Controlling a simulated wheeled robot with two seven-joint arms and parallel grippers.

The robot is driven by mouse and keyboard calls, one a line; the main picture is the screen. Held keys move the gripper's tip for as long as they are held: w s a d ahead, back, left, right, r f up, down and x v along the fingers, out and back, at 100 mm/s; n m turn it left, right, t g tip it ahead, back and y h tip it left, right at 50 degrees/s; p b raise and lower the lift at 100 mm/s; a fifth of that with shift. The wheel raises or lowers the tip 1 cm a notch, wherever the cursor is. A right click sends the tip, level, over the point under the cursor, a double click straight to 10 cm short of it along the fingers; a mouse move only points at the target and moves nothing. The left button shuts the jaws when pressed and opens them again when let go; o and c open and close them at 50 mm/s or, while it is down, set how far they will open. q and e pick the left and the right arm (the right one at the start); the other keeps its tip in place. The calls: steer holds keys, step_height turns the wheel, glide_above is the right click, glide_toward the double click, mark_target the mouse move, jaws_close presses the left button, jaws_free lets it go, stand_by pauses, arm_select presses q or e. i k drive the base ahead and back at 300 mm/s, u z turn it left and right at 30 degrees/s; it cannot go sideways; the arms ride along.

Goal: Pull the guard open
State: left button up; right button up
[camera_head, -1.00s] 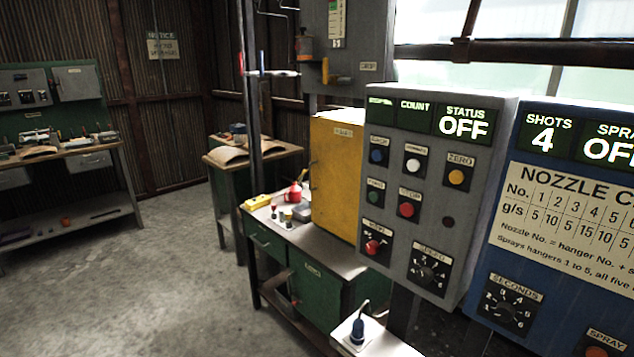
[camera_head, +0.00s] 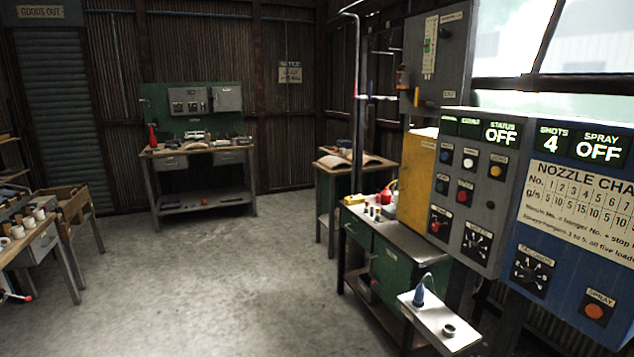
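I cannot pick out a guard for certain. A yellow box-like cabinet or cover (camera_head: 416,182) stands on the green workbench (camera_head: 392,268) right of the middle, partly hidden behind the grey control panel. It has a small label too small to read, and looks closed. The grey control panel (camera_head: 468,205) shows STATUS OFF above several buttons and two dials. The blue panel (camera_head: 520,290) beside it shows SHOTS 4 and SPRAY OFF.
A white shelf (camera_head: 425,312) with a blue-handled item juts out low in front of the panels. A green-backed workbench (camera_head: 205,157) stands at the back wall. A cluttered table (camera_head: 45,245) is at the left edge. The middle floor (camera_head: 200,290) is clear.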

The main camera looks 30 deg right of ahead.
mark_target(415, 176)
steer(key=z, duration=0.25)
steer(key=i, duration=1.9)
steer(key=z, duration=0.75)
